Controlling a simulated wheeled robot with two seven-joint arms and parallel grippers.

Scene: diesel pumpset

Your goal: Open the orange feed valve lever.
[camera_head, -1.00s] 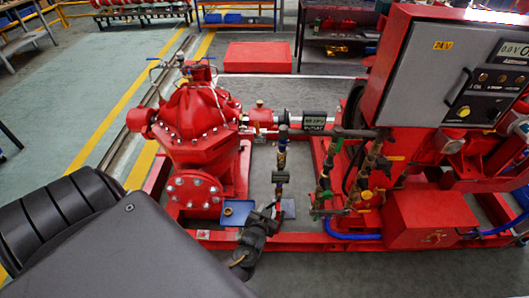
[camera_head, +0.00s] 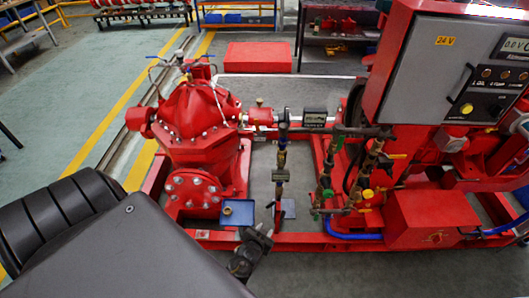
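A small orange lever (camera_head: 397,156) shows at the upper right of the pipe cluster, left of the red engine; I cannot tell for sure that it is the feed valve lever. My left gripper (camera_head: 258,234) is a small dark shape at the front edge of the red base frame, below the foot of the upright pipe (camera_head: 280,165). It is apart from the orange lever, well to its left and nearer me. Its fingers are too small and dark to tell open from shut. My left arm covers the lower left. My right gripper is out of view.
A red pump (camera_head: 195,125) stands left, with a blue tray (camera_head: 238,212) beside its foot. Brass valves with green and yellow handles (camera_head: 366,194) stand right of the upright pipe. A grey control panel (camera_head: 440,80) and a red box (camera_head: 432,215) are at right.

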